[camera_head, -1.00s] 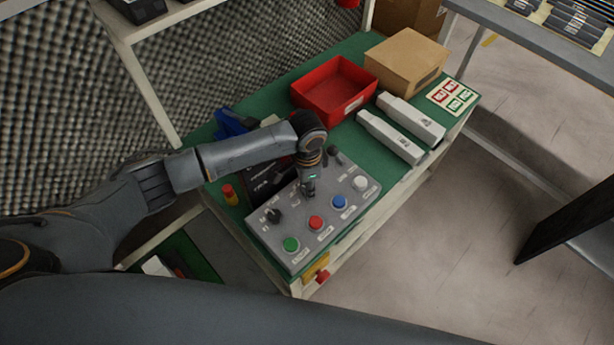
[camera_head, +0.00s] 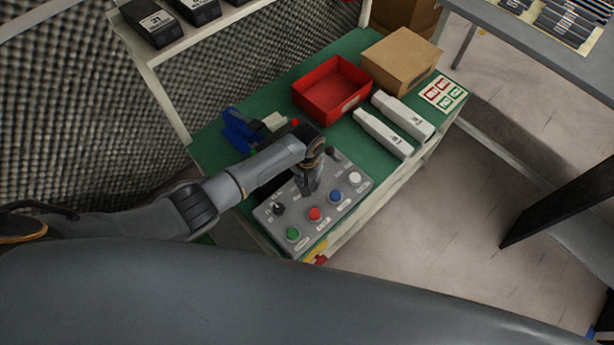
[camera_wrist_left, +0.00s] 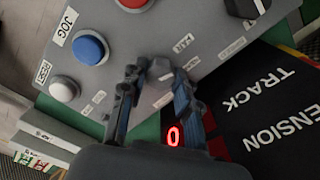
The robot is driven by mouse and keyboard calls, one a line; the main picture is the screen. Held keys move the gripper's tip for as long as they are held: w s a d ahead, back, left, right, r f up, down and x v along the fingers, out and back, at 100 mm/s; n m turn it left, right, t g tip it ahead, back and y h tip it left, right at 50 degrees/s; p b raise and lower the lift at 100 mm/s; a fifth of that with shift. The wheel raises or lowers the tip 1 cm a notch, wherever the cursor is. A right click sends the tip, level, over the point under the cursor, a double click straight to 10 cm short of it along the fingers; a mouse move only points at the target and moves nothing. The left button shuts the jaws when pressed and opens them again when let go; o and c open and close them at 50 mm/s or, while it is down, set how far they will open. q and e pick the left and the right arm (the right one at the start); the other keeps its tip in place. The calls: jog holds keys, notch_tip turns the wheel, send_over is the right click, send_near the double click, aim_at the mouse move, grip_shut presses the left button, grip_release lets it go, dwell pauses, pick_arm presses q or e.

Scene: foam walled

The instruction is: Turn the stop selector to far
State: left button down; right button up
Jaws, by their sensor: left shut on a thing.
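The grey control panel (camera_head: 336,206) lies on the green bench top, with green, red, blue and white buttons along its near side. One dark selector knob (camera_head: 278,208) is at its left end and another (camera_head: 332,153) at its far right. My left gripper (camera_head: 308,190) points down over the middle of the panel. In the left wrist view my left gripper (camera_wrist_left: 158,78) is shut on a grey middle knob (camera_wrist_left: 158,71), one finger each side. The knob's pointer is hidden. My right gripper is not in view.
A red bin (camera_head: 333,88), a cardboard box (camera_head: 400,58) and white boxes (camera_head: 384,133) stand behind the panel. A blue dispenser (camera_head: 239,129) is at the bench's left. In the left wrist view a dark screen (camera_wrist_left: 258,105) with a red digit lies beside the gripper.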

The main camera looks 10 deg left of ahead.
pick_arm(q)
jog(key=n+p, duration=0.1)
jog(key=n, duration=0.2)
jog(key=shift+p, duration=0.3)
jog(key=shift+n, duration=0.3)
jog(key=c, duration=1)
grip_release()
jog(key=shift+r, duration=0.1)
notch_tip(320, 180, up, 12)
jog(key=shift+f, duration=0.1)
